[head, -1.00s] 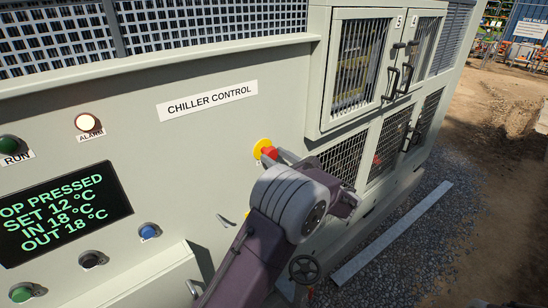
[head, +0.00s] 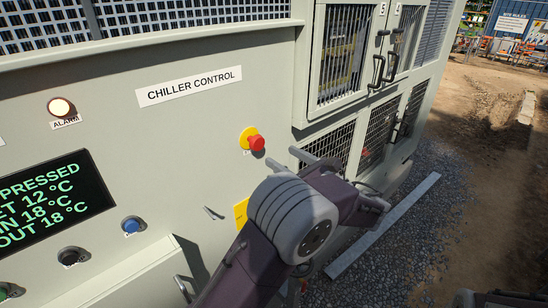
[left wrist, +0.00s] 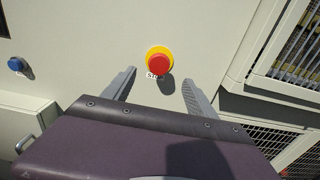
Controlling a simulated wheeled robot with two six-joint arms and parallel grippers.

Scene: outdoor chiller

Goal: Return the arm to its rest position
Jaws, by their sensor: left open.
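My left arm comes in from the bottom of the head view, its purple and grey wrist in front of the panel. My left gripper (head: 290,161) is open and empty, below and to the right of the red stop button (head: 256,143) on its yellow disc. In the left wrist view the two grey fingers (left wrist: 159,80) are spread, with the stop button (left wrist: 158,63) beyond them and between their lines. A clear gap shows between the fingers and the button. My right gripper is not recognisable.
The chiller panel (head: 195,135) carries a lit alarm lamp (head: 60,107), a display (head: 45,205) and a blue button (head: 132,225). A projecting box (head: 130,280) stands lower left. Caged doors (head: 347,60) are right of the arm. Gravel and dirt lie open at right.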

